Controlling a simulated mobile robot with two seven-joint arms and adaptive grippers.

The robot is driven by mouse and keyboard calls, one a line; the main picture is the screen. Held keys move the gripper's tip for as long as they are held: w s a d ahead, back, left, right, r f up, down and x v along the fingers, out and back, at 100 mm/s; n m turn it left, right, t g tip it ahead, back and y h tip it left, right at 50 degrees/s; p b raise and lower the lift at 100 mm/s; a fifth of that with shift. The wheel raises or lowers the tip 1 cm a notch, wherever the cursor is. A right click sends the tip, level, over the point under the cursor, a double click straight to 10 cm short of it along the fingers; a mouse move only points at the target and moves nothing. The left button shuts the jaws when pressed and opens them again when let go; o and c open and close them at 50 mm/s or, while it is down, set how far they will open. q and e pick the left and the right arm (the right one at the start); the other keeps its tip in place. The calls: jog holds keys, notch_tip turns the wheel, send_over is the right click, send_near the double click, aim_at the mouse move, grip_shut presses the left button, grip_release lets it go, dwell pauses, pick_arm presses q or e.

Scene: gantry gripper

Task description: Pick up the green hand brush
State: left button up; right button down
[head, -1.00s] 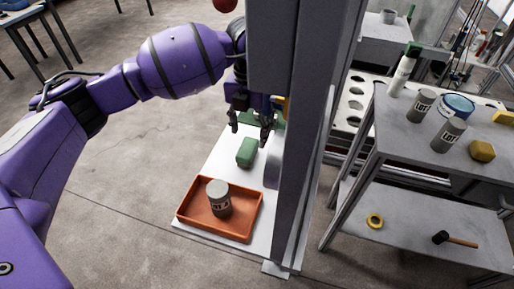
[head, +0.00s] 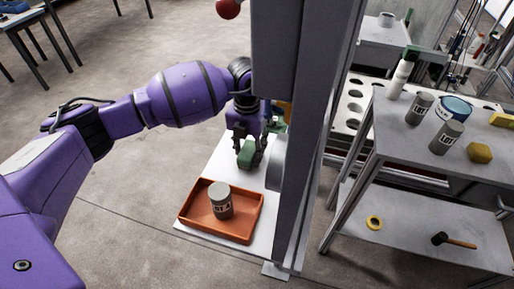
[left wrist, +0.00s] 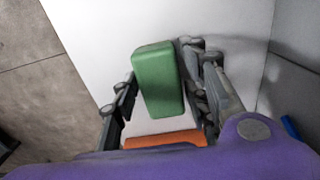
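The green hand brush (head: 246,155) shows as a green block on the white board, behind the orange tray in the head view. No bristles can be made out. My left gripper (head: 249,143) is above it, pointing down, with a finger on each side. In the left wrist view the brush (left wrist: 158,75) lies between the open fingers of my left gripper (left wrist: 164,97). A small gap shows at the left finger; the right finger is very close, and I cannot tell whether it touches. My right gripper is not in view.
An orange tray (head: 188,222) holding a grey labelled can (head: 220,201) stands in front on the white board (head: 227,150). A grey upright post (head: 308,130) rises close on the right. A grey shelf cart (head: 395,150) with cans and a yellow block stands farther right.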

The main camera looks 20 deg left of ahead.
aim_at(249, 148)
pick_arm(q)
jog(key=c, duration=0.7)
notch_tip(249, 148, up, 10)
